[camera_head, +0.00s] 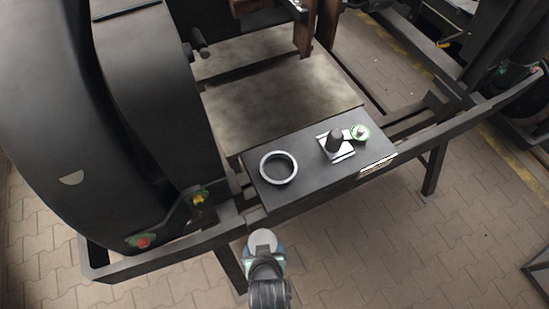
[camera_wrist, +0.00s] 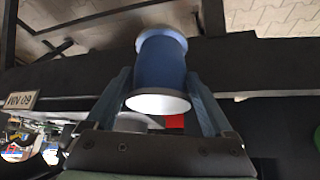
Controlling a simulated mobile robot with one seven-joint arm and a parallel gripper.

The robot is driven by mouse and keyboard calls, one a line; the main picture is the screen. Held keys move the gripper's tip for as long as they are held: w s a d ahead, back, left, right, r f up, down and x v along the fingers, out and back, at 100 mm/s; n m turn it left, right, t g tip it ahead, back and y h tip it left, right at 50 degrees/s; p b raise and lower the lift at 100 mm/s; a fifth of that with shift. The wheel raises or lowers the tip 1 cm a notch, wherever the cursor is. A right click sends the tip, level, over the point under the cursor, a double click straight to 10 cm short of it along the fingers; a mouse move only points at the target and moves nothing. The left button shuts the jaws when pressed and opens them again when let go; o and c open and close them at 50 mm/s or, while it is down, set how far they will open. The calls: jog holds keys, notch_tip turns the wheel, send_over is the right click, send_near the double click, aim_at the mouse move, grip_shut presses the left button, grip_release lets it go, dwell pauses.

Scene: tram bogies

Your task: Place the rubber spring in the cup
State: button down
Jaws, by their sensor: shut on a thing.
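My gripper (camera_wrist: 158,78) is shut on the rubber spring (camera_wrist: 161,62), a blue cylinder with pale flat ends, held between the two fingers. In the head view the spring's pale round end (camera_head: 263,241) shows at the end of my arm, in front of the near edge of the dark plate. The cup (camera_head: 278,168) appears as a light grey ring with a dark inside, standing on the left part of that plate. The spring is apart from the cup in the head view. A grey round form behind the spring in the wrist view is partly hidden; I cannot tell whether it is the cup.
The bogie frame rail (camera_head: 170,250) runs along the front. A large dark wheel cover (camera_head: 70,110) stands at left.

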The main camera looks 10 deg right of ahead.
jog(key=shift+a+r, duration=0.15)
jog(key=shift+r, duration=0.4)
jog(key=shift+s+f, duration=0.1)
